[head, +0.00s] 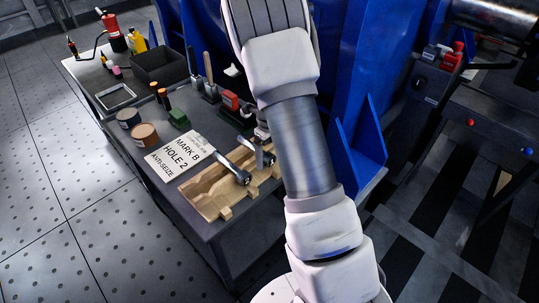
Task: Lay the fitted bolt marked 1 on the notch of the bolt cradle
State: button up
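The wooden bolt cradle (211,204) lies on the grey bench near its front corner, with stepped cut-outs along its length. Two metal bolt-like pieces with dark round ends rest on or over it. One piece (235,171) lies near the middle, and the other (262,153) lies farther right, close to my arm. No number can be read on either, so I cannot tell which is marked 1. My white and grey arm crosses the picture and covers the right side of the cradle area. My gripper's fingers cannot be made out.
A card (181,153) reading "MARK B HOLE 2 ANTI-SEIZE" lies left of the cradle. Two round tins (144,134), a green block (178,119), a black bin (159,66) and bottles stand farther back on the bench (208,131). A blue frame (352,90) rises behind my arm.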

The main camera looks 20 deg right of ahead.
jog(key=shift+s, duration=0.1)
notch_tip(320, 180, up, 17)
jog(key=p, duration=0.6)
jog(key=s+a+r+n+t+y, duration=0.1)
jog(key=s+a+r+n+t, duration=0.1)
jog(key=s+a+r+n, duration=0.35)
jog(key=s+a+r+n+t, duration=0.1)
jog(key=s+a+r+n, duration=0.1)
jog(key=s+r+n, duration=0.7)
jog(key=s+a+r+n+t+h, duration=0.1)
jog(key=s+a+r+n+t, duration=0.15)
jog(key=s+n, duration=1.1)
jog(key=w+r+n+p, duration=0.3)
jog(key=r+p, duration=1.1)
jog(key=shift+w+n, duration=0.3)
jog(key=shift+w, duration=0.05)
jog(key=shift+f, duration=0.1)
jog(key=shift+c, duration=0.2)
